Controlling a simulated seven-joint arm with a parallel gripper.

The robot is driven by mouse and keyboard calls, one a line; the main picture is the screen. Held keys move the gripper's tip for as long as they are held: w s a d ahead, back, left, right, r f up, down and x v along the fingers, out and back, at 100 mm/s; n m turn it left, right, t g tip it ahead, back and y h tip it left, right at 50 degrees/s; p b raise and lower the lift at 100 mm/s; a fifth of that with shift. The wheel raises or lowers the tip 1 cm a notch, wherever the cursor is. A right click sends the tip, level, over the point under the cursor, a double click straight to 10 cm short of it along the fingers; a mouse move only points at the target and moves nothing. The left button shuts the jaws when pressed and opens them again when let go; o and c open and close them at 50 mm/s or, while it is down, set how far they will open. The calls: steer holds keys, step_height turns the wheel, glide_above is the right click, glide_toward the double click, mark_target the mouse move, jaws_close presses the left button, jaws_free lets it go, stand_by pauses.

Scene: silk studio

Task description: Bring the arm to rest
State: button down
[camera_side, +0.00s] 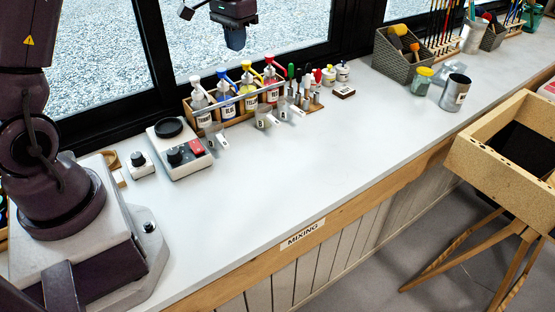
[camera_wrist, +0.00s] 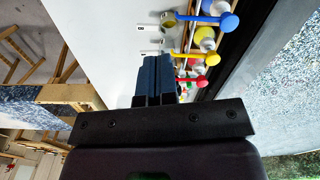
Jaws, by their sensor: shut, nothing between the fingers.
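My gripper (camera_side: 236,40) hangs above the back of the white worktop (camera_side: 290,170), in front of the window and higher than the bottle rack. In the wrist view its two dark blue fingers (camera_wrist: 153,80) are together with nothing between them. Nothing touches the gripper. Part of my arm above it is cut off by the top of the side view.
Below stands a wooden rack (camera_side: 257,103) of dye bottles with coloured pump tops. A scale (camera_side: 179,150) is to its left, a grey basket (camera_side: 404,58) and metal cup (camera_side: 455,92) to its right. The front middle worktop is clear. A wooden frame (camera_side: 500,130) stands at right.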

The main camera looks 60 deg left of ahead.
steer(key=s+d+r+m+t, duration=0.1)
steer(key=s+d+r, duration=0.3)
steer(key=s+d, duration=0.4)
steer(key=s+d+r+m+t, duration=0.1)
steer(key=s+d+r+t, duration=0.3)
steer(key=s+d, duration=0.4)
steer(key=shift+s+d+r, duration=0.35)
steer(key=shift+s+r, duration=0.35)
steer(key=shift+s, duration=1.75)
